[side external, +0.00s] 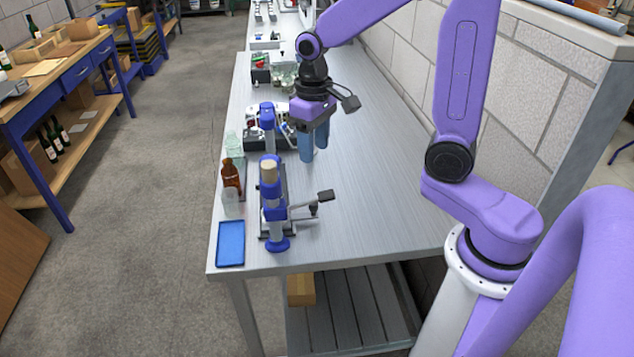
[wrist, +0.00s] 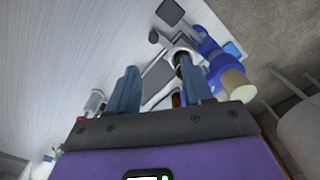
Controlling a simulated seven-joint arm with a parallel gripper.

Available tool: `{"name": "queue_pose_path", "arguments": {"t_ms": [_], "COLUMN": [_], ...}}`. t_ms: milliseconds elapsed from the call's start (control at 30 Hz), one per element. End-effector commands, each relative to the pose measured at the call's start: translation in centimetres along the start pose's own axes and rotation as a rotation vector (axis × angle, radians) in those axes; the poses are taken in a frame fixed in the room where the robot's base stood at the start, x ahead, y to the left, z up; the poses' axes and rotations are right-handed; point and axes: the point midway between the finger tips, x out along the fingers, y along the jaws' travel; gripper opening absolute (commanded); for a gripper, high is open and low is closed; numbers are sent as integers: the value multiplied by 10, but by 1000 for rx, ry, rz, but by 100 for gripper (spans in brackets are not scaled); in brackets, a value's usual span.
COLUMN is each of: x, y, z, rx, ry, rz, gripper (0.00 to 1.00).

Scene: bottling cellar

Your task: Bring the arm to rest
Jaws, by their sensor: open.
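My gripper (side external: 314,150) hangs fingers-down above the metal bench (side external: 370,205), in the middle of the side external view. In the wrist view the two blue-grey fingers (wrist: 162,92) stand apart with nothing held between them. The gripper is to the right of and behind the blue bench device (side external: 275,215), which has a cork-coloured top and a side lever. In the wrist view this device (wrist: 210,55) lies beyond the fingers, at upper right. How high the fingertips are above the bench is hard to tell.
A brown bottle (side external: 231,178) and clear bottles stand along the bench's left edge. A blue tray (side external: 231,243) lies at the front left corner. A second blue-topped device (side external: 267,115) is behind. A block wall (side external: 400,70) borders the right; the bench's right half is clear.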

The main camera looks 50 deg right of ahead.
Motion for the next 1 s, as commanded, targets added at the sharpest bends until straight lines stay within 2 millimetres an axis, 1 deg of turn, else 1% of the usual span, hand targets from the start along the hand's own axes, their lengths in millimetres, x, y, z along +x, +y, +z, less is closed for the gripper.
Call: {"name": "queue_pose_path", "arguments": {"t_ms": [200,367,500,700,1000], "x": [-3,-5,-5,-6,-5], "y": [-24,-37,-46,-55,-58], "z": [30,56,81,120,180], "rx": [-189,-327,-446,-619,-869], "ry": [7,12,15,20,26], "rz": [-1,-3,-4,-7,-12], "gripper": [51,51,51,51,51]}}
